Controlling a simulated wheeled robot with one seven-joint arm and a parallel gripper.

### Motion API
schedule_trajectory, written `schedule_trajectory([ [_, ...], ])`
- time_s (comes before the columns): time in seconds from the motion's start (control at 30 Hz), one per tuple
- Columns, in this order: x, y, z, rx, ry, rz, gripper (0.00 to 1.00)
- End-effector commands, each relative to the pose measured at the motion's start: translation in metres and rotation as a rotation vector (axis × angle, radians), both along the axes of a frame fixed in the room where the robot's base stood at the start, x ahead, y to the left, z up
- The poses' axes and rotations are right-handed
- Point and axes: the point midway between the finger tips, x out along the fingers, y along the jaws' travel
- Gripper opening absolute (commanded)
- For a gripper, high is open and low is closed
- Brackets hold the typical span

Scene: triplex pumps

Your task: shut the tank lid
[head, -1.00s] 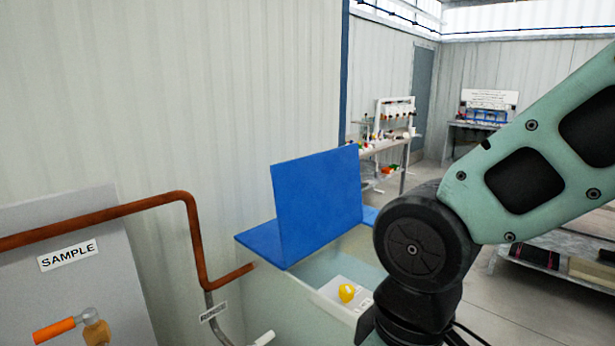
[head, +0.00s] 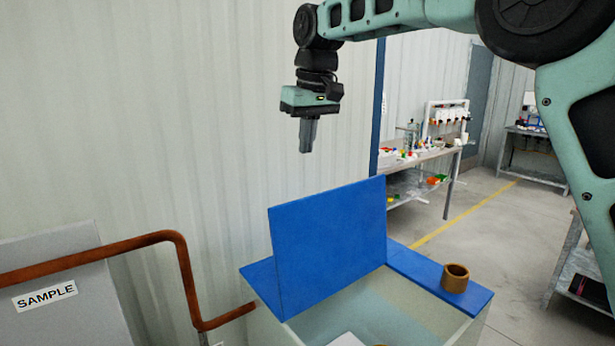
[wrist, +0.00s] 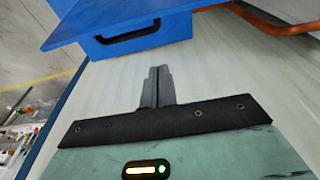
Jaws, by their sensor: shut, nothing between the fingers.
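The tank lid (head: 330,243) is a flat blue panel standing up, open, on the tank's blue top. The tank (head: 405,310) has pale translucent walls, and its inside shows in front of the lid. In the wrist view the blue lid (wrist: 75,18) shows at the upper left, with a black handle (wrist: 128,36) on a blue face below it. My gripper (head: 306,150) is shut and empty, pointing down, in the air above the lid near the wall. In the wrist view its fingers (wrist: 158,72) are pressed together and apart from the lid.
A copper pipe (head: 185,265) runs left of the tank, by a grey panel with a SAMPLE label (head: 45,297). A brown ring (head: 455,278) stands on the tank's right top edge. A corrugated wall (head: 180,120) is behind.

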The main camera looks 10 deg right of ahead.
Motion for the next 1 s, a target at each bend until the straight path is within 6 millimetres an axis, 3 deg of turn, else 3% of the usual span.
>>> schedule_trajectory([
  [0.17,0.004,0.0,-0.013,-0.002,0.002,-0.001,0.0],
  [0.6,0.017,0.007,-0.098,0.0,0.003,0.0,0.0],
  [0.8,-0.007,-0.003,-0.089,0.0,-0.002,-0.001,0.0],
  [1.0,-0.017,-0.008,-0.089,0.0,-0.003,-0.001,0.0],
])
